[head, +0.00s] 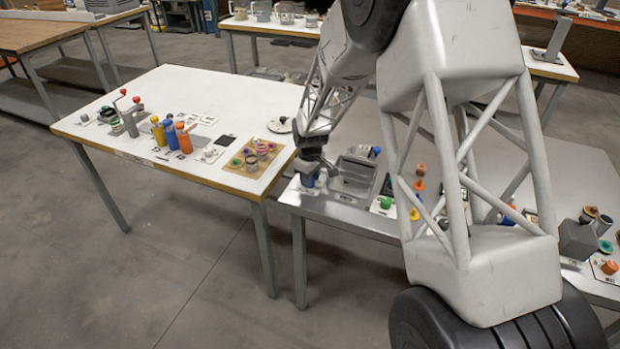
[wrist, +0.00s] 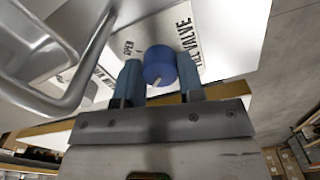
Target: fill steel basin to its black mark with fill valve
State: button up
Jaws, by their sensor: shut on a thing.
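The fill valve has a round blue knob (wrist: 158,64) with a pale pointer line on its face. It stands on a white plate (wrist: 160,32) lettered "OPEN" and "FILL VALVE". My gripper (wrist: 160,76) is shut on the knob, one blue-padded finger on each side. In the head view my gripper (head: 309,178) is low at the left end of the grey table. The steel basin (head: 352,178) stands just right of it there. In the wrist view its shiny wall and rim (wrist: 42,55) are at the left. The black mark and water level cannot be made out.
A white table (head: 160,95) with bottles (head: 171,136) and small parts stands to the left. Orange and yellow pieces (head: 417,183) stand right of the basin, partly behind my arm. A grey block (head: 577,240) stands at the far right. Open floor lies in front.

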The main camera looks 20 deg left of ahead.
jog(key=shift+m, duration=1.8)
jog(key=o, duration=0.9)
jog(key=shift+r, duration=0.15)
jog(key=shift+r, duration=3.8)
